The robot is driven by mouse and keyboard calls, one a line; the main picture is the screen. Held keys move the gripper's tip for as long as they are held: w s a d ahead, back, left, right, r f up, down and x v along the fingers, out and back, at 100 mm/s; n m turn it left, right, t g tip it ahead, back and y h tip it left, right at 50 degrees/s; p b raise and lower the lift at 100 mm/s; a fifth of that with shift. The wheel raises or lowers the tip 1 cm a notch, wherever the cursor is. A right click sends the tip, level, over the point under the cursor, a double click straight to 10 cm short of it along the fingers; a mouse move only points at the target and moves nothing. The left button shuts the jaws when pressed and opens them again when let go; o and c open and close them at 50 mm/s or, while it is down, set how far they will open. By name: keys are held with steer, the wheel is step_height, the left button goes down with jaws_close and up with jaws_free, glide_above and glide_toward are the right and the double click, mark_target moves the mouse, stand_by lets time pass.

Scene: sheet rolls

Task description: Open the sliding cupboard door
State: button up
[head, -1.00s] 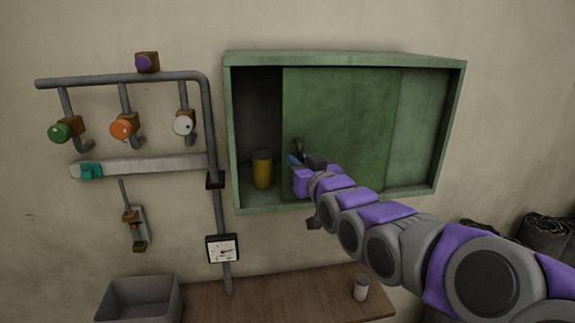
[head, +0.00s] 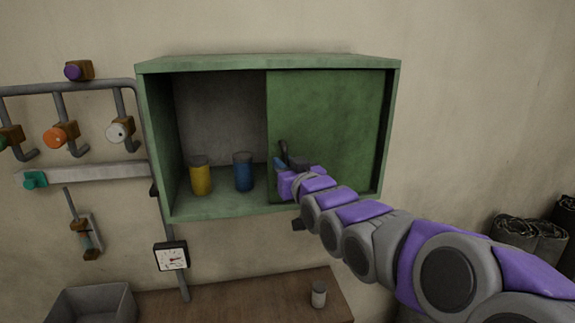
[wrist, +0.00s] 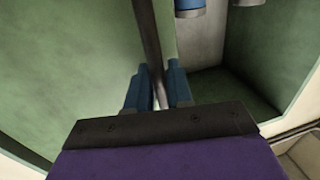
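The green cupboard (head: 270,62) hangs on the wall in the head view. Its sliding door (head: 335,115) stands over the right half, and the left half is open. My gripper (head: 281,162) is at the door's left edge. In the wrist view its two blue fingertips (wrist: 159,90) are on either side of the dark bar handle (wrist: 147,35), close against it, and look shut on it. The handle's top shows in the head view (head: 283,148); my gripper hides its lower part.
A yellow can (head: 201,177) and a blue can (head: 243,174) stand inside the open half. Pipes with knobs (head: 62,135) and a gauge (head: 171,257) are on the wall to the left. A shelf (head: 250,298) below holds a small jar (head: 319,294).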

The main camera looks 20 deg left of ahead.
steer(key=shift+o, duration=0.7)
steer(key=shift+w+f, duration=0.25)
steer(key=shift+o, duration=0.5)
steer(key=shift+w+d, duration=0.15)
steer(key=shift+d, duration=0.05)
steer(key=shift+d+r, duration=0.25)
steer(key=shift+d, duration=0.25)
steer(key=b+v, duration=0.3)
steer(key=v, duration=1.4)
steer(key=shift+d, duration=0.2)
steer(key=shift+f, duration=0.1)
